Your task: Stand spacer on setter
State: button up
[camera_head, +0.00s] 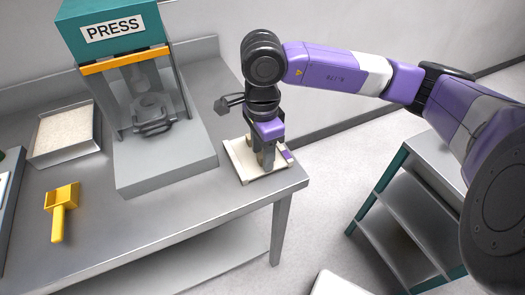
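The setter looks to be the pale, cream-coloured flat plate (243,176) near the right corner of the grey bench. My gripper (267,166) points down over the middle of this plate, its fingers low, close to the surface. The fingers and wrist hide part of the plate. A spacer cannot be made out with certainty. A small purple piece (287,155) shows at the right side of the plate, just right of my fingers; I cannot tell what it is. Whether my fingers hold anything is too small to see.
A teal-topped press (115,45) stands left of the plate. A tray of pale granules (65,132) and a yellow scoop (61,208) lie farther left. A shelved trolley (400,200) stands to the right, across a floor gap. The bench front is clear.

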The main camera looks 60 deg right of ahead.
jog(key=shift+r, duration=3.95)
jog(key=shift+w, duration=0.1)
